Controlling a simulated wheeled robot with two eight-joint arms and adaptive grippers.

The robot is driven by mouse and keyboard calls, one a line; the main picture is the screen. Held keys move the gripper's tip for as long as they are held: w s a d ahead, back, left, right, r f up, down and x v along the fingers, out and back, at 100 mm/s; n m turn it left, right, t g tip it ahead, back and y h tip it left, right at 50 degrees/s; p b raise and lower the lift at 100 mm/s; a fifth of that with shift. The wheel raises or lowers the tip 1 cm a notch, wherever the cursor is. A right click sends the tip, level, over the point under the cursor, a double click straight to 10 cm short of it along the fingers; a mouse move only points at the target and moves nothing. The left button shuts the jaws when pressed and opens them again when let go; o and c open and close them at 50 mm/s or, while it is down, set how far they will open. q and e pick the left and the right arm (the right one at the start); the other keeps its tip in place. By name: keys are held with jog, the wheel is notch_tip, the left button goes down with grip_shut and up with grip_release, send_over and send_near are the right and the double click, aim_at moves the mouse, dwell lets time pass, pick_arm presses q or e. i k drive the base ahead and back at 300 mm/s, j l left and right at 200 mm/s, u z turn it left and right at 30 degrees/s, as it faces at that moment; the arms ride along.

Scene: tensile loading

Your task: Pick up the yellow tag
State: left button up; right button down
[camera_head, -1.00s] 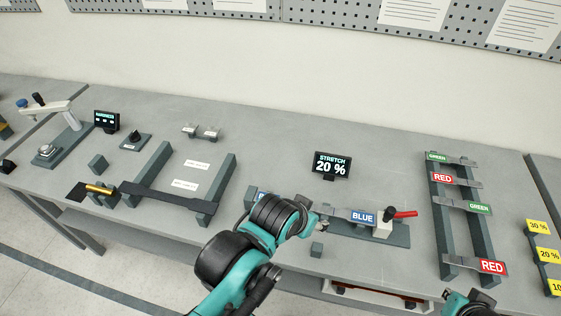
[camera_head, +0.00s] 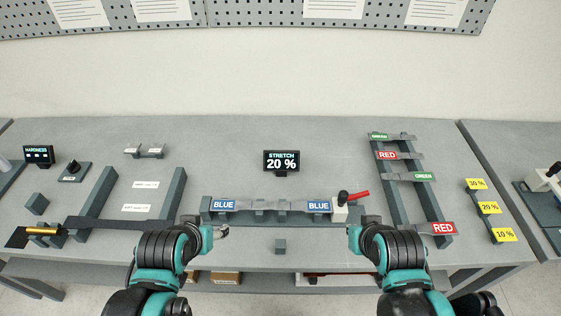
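Three yellow tags sit in a column on a dark rack at the right of the table in the head view: the far tag reads 30 % (camera_head: 476,184), the middle one 20 % (camera_head: 489,207), the near one 10 % (camera_head: 505,234). A small black display (camera_head: 281,161) reads STRETCH 20 %. My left gripper (camera_head: 216,233) is by the table's front edge, left of centre, far from the tags. My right gripper (camera_head: 353,232) is at the front edge, right of centre, left of the tags with a labelled rack between. Both fingertips are small and partly hidden by the wrists.
A fixture with two BLUE labels (camera_head: 223,205) and a red-handled lever (camera_head: 354,196) stands at centre. A rack (camera_head: 438,206) with GREEN and RED strips stands left of the tags. A dark frame, brass cylinder (camera_head: 44,231) and HARDNESS display (camera_head: 38,155) are at left.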

aim_at(486, 208)
jog(key=z, duration=1.85)
